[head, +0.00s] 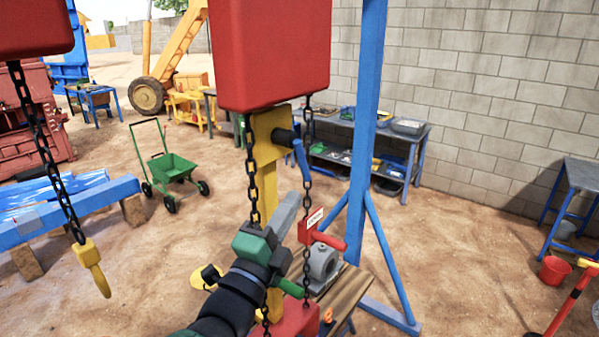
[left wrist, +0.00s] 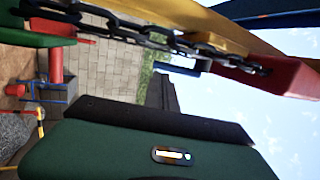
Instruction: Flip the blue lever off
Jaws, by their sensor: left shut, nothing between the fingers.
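The blue lever (head: 301,161) hangs down and slightly right from a black pivot (head: 284,137) on a yellow post (head: 268,150), below a large red block (head: 270,50). A small blue bar, which looks like the lever, shows in the left wrist view (left wrist: 180,70). My left gripper (head: 290,203) reaches up from the bottom centre. It is shut and empty, below and a little left of the lever's lower end, apart from it in the picture. Its dark fingers also show in the left wrist view (left wrist: 162,92). My right gripper is not in view.
A dark chain (head: 252,175) hangs left of the lever; another chain (head: 306,250) passes close on its right. A blue upright (head: 368,110) stands to the right.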

